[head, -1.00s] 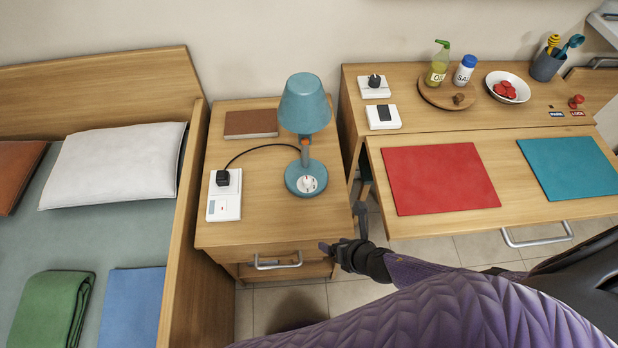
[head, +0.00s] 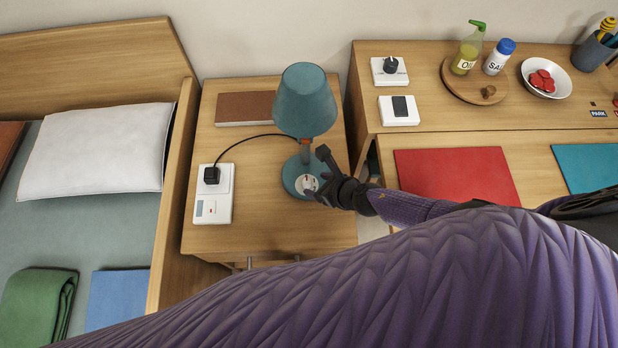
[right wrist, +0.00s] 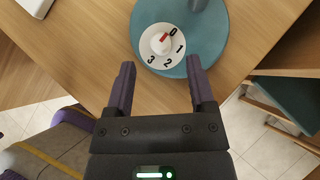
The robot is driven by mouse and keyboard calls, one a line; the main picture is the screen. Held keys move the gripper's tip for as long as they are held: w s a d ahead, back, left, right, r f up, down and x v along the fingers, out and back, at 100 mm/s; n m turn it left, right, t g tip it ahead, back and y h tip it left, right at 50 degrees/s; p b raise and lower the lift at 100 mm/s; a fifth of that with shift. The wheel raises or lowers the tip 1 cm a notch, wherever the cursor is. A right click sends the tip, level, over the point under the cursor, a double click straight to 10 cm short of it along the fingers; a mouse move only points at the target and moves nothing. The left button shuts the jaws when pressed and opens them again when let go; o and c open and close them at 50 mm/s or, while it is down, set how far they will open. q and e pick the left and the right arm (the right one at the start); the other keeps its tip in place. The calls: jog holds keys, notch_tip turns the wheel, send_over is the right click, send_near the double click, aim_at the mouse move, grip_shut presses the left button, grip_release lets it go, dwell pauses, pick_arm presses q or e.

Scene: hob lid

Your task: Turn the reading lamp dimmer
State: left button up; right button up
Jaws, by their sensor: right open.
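The teal reading lamp (head: 305,105) stands on the bedside table. Its round base (head: 292,178) carries a white dimmer dial (head: 308,184), partly hidden by my right gripper in the head view. In the right wrist view the dial (right wrist: 161,45) shows the numbers 0, 1, 2 and 3, with a red mark on its knob pointing towards 0. My right gripper (head: 316,172) is open and empty, just in front of the dial. In the right wrist view its two fingers (right wrist: 163,75) point at the dial from either side, apart from the knob. My left gripper is not in view.
The bedside table (head: 255,225) also holds a brown book (head: 245,108) and a white socket plate (head: 212,208) with a black plug (head: 211,175). A bed (head: 95,230) is at left. A desk with a red mat (head: 455,178) is at right.

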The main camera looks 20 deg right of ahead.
aim_at(308, 182)
jog(key=b+x, duration=0.2)
jog(key=x, duration=0.2)
jog(key=shift+s+d+f, duration=0.1)
jog(key=shift+s+f, duration=0.05)
jog(key=shift+f, duration=0.05)
jog(key=shift+w+f, duration=0.2)
jog(key=shift+w, duration=0.05)
jog(key=shift+w+a, duration=0.1)
jog(key=shift+a, duration=0.1)
jog(key=shift+r, duration=0.1)
jog(key=shift+c, duration=0.8)
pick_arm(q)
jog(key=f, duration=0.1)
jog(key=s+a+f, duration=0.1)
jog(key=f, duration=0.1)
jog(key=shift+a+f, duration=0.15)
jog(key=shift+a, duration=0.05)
pick_arm(e)
grip_shut()
